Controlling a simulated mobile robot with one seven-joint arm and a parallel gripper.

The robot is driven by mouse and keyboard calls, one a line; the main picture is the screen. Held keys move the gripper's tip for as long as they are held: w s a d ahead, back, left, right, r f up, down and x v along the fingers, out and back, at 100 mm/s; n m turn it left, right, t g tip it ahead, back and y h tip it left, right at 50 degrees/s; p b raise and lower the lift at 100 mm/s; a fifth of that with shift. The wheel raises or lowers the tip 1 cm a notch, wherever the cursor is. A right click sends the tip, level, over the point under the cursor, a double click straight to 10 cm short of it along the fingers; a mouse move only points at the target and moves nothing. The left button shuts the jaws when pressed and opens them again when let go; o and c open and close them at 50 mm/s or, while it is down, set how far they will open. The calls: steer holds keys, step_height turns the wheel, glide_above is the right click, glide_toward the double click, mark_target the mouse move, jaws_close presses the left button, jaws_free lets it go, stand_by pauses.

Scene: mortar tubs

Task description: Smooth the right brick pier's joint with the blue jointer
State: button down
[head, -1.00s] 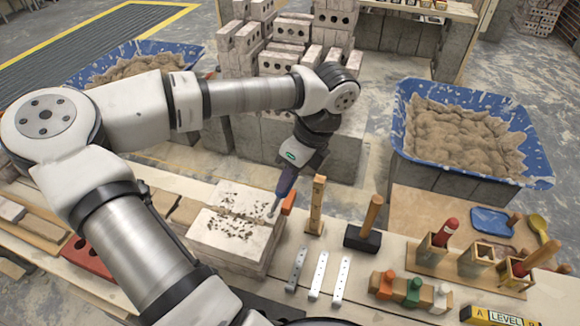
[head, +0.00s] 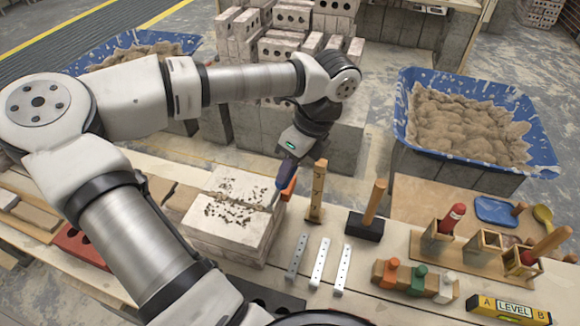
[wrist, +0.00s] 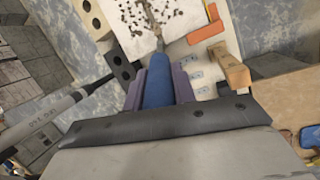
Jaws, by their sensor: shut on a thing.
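The brick pier (head: 222,238) stands on the bench in the head view, its pale top crossed by a joint with dark mortar crumbs around it. My gripper (head: 286,172) is above the pier's right end, shut on the blue jointer. In the wrist view the jointer's blue handle (wrist: 158,88) sits between the purple fingers of my gripper (wrist: 158,80). The jointer's metal end points down to the pier top (wrist: 185,42), at the joint's right end. I cannot tell whether it touches the mortar.
A mallet (head: 367,222), metal strips (head: 319,262), tool holders (head: 475,248) and a level (head: 508,308) lie farther right. A mortar tub (head: 545,150) stands behind.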

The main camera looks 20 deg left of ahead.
steer(key=shift+f+b, duration=0.7)
steer(key=shift+b, duration=0.55)
stand_by(0.8)
